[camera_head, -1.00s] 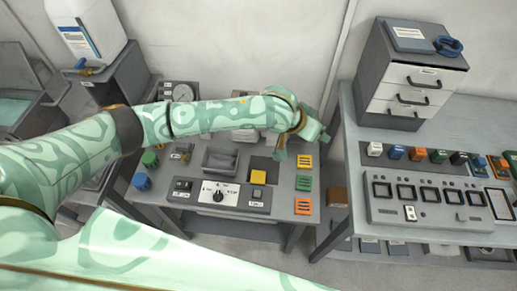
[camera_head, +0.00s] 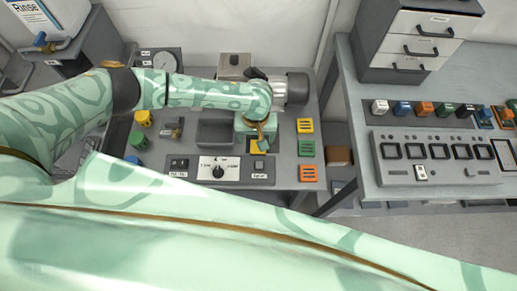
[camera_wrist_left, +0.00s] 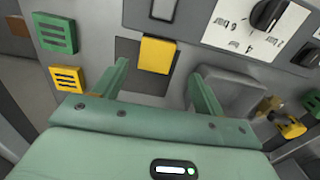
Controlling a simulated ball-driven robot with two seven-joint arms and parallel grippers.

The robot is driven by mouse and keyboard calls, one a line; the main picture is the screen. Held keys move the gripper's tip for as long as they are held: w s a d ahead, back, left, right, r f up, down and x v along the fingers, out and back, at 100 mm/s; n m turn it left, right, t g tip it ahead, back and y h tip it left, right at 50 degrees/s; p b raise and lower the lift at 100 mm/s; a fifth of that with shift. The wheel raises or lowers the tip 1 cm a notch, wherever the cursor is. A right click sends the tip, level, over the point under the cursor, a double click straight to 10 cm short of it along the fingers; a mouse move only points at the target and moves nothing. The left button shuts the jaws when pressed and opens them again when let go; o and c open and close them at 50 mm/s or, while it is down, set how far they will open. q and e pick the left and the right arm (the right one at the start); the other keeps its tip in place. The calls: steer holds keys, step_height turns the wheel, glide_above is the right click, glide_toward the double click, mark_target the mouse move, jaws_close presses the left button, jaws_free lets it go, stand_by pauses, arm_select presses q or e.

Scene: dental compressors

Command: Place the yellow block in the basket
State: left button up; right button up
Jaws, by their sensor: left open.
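The yellow block (camera_head: 254,149) sits on the grey panel of the middle bench, partly hidden by my left gripper in the head view. In the left wrist view the yellow block (camera_wrist_left: 156,55) is ahead of the jaws, by a dark square area. My left gripper (camera_head: 258,141) points down over the block. Its two fingers (camera_wrist_left: 160,69) are spread apart with nothing between them gripped. The grey basket (camera_head: 215,134) is an open bin just left of the block; it also shows in the left wrist view (camera_wrist_left: 238,92), partly behind a finger. My right gripper is not in view.
Yellow, green and orange slotted blocks (camera_head: 306,150) line the panel's right edge. A dial plate (camera_head: 218,170) lies at the front. A yellow knob (camera_head: 143,117) is at the left. Another bench (camera_head: 440,185) with drawers and switches stands at the right.

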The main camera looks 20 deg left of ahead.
arm_select(q)
step_height(320, 180, down, 2)
steer(key=shift+f+b, duration=0.1)
steer(key=shift+b, duration=0.25)
steer(key=f, duration=0.1)
steer(key=f+b, duration=0.2)
steer(key=f, duration=0.1)
steer(key=shift+d, duration=0.35)
steer(key=shift+f, duration=0.25)
steer(key=shift+r, duration=0.15)
steer(key=c, duration=1.3)
steer(key=shift+o, duration=0.2)
